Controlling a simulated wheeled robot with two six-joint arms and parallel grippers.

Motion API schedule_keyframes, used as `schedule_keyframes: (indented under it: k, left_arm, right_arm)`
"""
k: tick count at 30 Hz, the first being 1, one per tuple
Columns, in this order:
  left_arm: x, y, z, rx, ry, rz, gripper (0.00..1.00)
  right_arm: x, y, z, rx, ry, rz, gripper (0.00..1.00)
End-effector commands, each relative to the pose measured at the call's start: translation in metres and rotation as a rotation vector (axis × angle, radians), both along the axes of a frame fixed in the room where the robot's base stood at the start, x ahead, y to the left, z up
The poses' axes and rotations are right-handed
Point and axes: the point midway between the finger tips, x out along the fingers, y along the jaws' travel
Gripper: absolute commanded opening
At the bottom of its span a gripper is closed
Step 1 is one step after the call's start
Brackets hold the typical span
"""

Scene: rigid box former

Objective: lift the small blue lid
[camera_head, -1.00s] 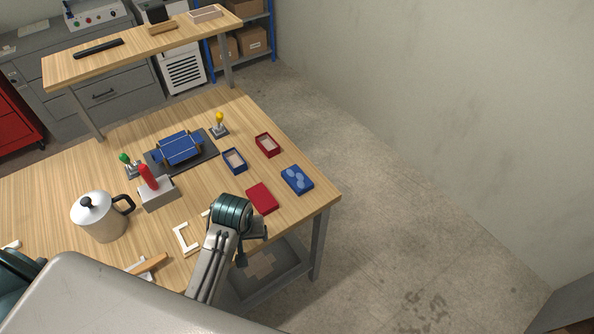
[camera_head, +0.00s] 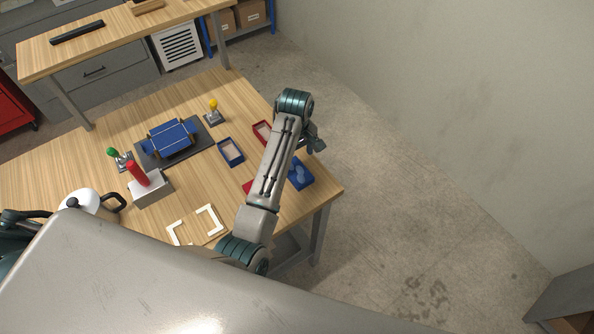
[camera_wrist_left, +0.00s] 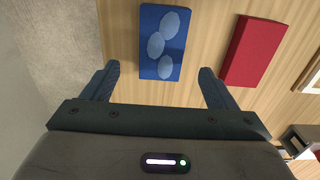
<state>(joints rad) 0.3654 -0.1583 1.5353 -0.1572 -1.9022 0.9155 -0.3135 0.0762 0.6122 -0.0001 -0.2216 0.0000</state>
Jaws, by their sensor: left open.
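The small blue lid (camera_head: 304,177), a flat blue block with light blue ovals on top, lies near the right edge of the table, partly hidden by my left arm. In the left wrist view the blue lid (camera_wrist_left: 151,65) lies beyond and between the fingertips, with its three ovals facing me. My left gripper (camera_head: 316,141) is open and empty, above the table's right side. In the left wrist view its two spread fingers (camera_wrist_left: 159,70) stand on either side of the lid's near end; no contact shows. My right gripper is not in view.
A red lid (camera_wrist_left: 253,50) lies beside the blue one. An open blue box (camera_head: 231,152) and an open red box (camera_head: 262,130) stand farther back. A blue forming fixture (camera_head: 171,139), a red-handled block (camera_head: 148,186) and a pot (camera_head: 82,202) are left. Right of the table is open floor.

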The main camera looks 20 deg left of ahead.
Motion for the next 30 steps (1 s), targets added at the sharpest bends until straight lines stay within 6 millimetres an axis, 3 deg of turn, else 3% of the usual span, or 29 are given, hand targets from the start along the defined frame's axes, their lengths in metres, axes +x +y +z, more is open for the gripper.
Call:
schedule_keyframes:
  k: [5,9,15,22,23,30]
  left_arm:
    - [0.000,0.002,-0.010,0.000,0.002,-0.001,0.80]
    - [0.000,0.004,-0.029,-0.001,0.004,-0.002,0.80]
    - [0.000,0.004,-0.054,-0.001,0.001,-0.002,0.80]
    - [0.001,0.004,-0.057,-0.001,-0.002,-0.001,0.80]
    - [0.001,0.004,-0.057,-0.001,-0.002,-0.001,0.78]
    - [0.000,0.004,-0.056,-0.001,-0.002,-0.001,0.32]
  right_arm:
    - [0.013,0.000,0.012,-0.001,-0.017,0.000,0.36]
    - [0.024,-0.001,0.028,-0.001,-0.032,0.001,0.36]
    - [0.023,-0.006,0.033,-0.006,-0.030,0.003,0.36]
    - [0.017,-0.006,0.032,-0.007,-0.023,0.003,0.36]
    - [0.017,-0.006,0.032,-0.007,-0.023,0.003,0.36]
    - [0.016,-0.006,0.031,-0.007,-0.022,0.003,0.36]
